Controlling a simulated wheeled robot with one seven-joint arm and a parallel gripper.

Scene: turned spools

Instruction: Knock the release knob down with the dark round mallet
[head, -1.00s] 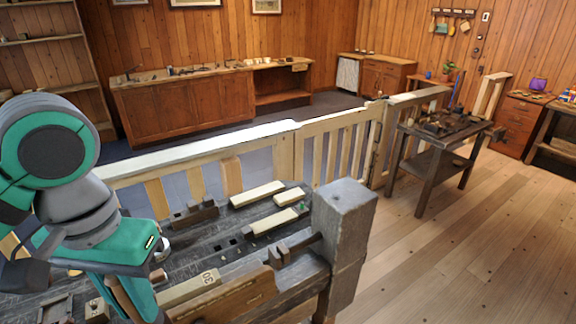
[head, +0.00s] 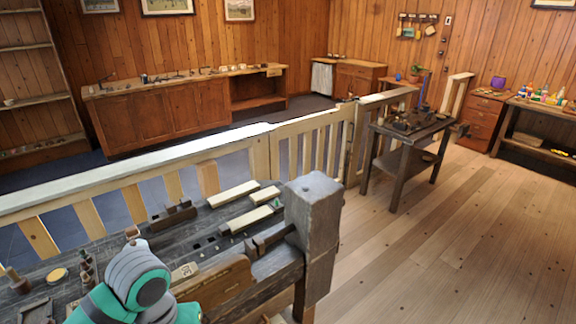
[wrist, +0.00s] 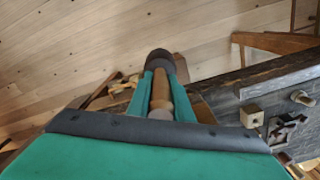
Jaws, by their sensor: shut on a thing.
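My gripper (wrist: 161,84) shows in the wrist view, its green fingers shut on the wooden handle of the dark round mallet (wrist: 159,61). The mallet's dark head sticks out beyond the fingertips, over the floor beside the bench edge. In the head view only my green and grey arm shows at the bottom left; the gripper and mallet are hidden or out of frame. I cannot make out the release knob for certain in either view.
A dark workbench (head: 212,224) carries pale wooden bars (head: 233,194) and small tools, with a thick post (head: 313,205) at its right end. A pale railing with a gate (head: 312,147) runs behind. A second dark bench (head: 413,132) stands beyond. Open floor (head: 440,240) lies right.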

